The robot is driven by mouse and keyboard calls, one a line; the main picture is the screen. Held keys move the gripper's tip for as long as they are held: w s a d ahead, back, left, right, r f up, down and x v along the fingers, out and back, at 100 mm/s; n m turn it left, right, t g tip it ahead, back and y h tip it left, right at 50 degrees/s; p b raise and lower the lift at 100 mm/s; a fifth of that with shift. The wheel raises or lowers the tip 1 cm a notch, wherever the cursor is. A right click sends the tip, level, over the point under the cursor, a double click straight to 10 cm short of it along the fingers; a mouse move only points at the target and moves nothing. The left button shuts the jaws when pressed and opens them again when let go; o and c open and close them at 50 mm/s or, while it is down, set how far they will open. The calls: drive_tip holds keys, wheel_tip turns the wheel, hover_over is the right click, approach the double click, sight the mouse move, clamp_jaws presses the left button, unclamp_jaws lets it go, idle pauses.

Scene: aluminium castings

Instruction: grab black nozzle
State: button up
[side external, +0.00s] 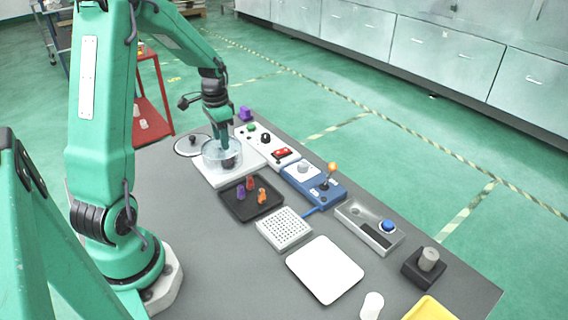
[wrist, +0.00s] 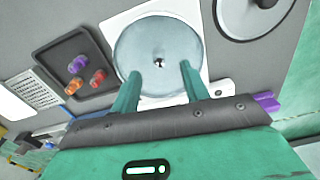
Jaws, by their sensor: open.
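A small dark piece (side external: 231,161), which may be the black nozzle, shows through the wall of a clear round bowl (side external: 209,151). In the wrist view a small dark spot with a bright centre (wrist: 159,63) lies near the middle of the bowl (wrist: 135,33); I cannot tell for sure that it is the nozzle. My gripper (side external: 224,146) points down at the bowl, its fingertips at or just inside the rim. In the wrist view my gripper (wrist: 159,71) has its two green fingers apart, with nothing between them, on either side of the spot.
The bowl stands on a white base (side external: 214,180). A round lid (side external: 184,151) lies beside it. A dark tray (side external: 238,210) holds purple, red and orange nozzles. Panels with buttons, switches and a joystick (side external: 329,181) line the far edge. A white plate (side external: 325,270) lies nearer.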

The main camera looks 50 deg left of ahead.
sight(221, 150)
drive_tip(key=shift+s+f, duration=0.15)
drive_tip(key=shift+f, duration=2.3)
clamp_jaws()
